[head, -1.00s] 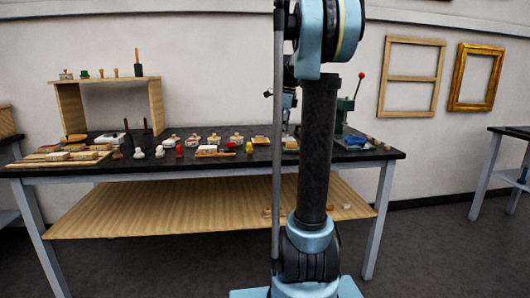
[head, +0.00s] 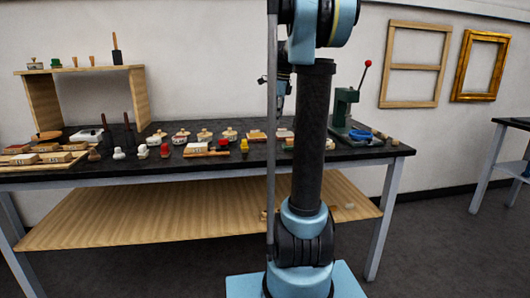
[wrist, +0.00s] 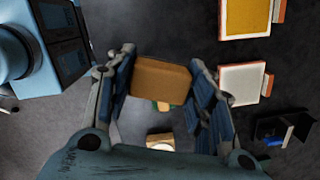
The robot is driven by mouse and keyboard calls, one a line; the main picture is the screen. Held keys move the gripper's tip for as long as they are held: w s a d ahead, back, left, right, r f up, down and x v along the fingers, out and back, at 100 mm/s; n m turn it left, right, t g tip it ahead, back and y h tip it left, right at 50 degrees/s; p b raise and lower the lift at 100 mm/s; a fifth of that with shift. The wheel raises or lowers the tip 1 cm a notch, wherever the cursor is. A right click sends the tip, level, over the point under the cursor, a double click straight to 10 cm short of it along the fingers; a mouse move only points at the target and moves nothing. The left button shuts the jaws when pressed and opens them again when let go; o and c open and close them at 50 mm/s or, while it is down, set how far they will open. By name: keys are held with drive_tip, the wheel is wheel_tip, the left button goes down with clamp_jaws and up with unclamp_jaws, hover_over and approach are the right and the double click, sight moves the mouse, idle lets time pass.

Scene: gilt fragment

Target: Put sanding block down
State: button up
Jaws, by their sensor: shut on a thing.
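The sanding block, a brown cork-coloured block (wrist: 160,82), sits between the fingers of my gripper (wrist: 163,88) in the wrist view. The gripper is shut on it, with one finger on each side. In the head view my gripper (head: 279,95) hangs over the dark bench top (head: 350,155), partly hidden behind my arm. I cannot make out the block in that view. In the wrist view a small green and tan thing shows just past the block, partly covered by it.
A pale wooden piece (wrist: 160,141) lies below the block in the wrist view. At right are a yellow-topped block (wrist: 245,16), a white-topped block (wrist: 240,83) and a dark holder (wrist: 284,130). A green press (head: 345,110) stands right of my arm; many small tools crowd the bench's left.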

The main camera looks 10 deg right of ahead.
sight(264, 150)
drive_tip(key=a+f+n, duration=0.1)
drive_tip(key=f, duration=0.3)
drive_tip(key=a+f+n, duration=0.1)
drive_tip(key=a+f, duration=0.1)
drive_tip(key=f, duration=0.1)
drive_tip(key=a+f+n, duration=0.1)
drive_tip(key=f+n, duration=0.1)
drive_tip(key=f, duration=0.2)
drive_tip(key=shift+a+f+g, duration=0.25)
drive_tip(key=shift+f+g, duration=0.05)
drive_tip(key=o, duration=1.1)
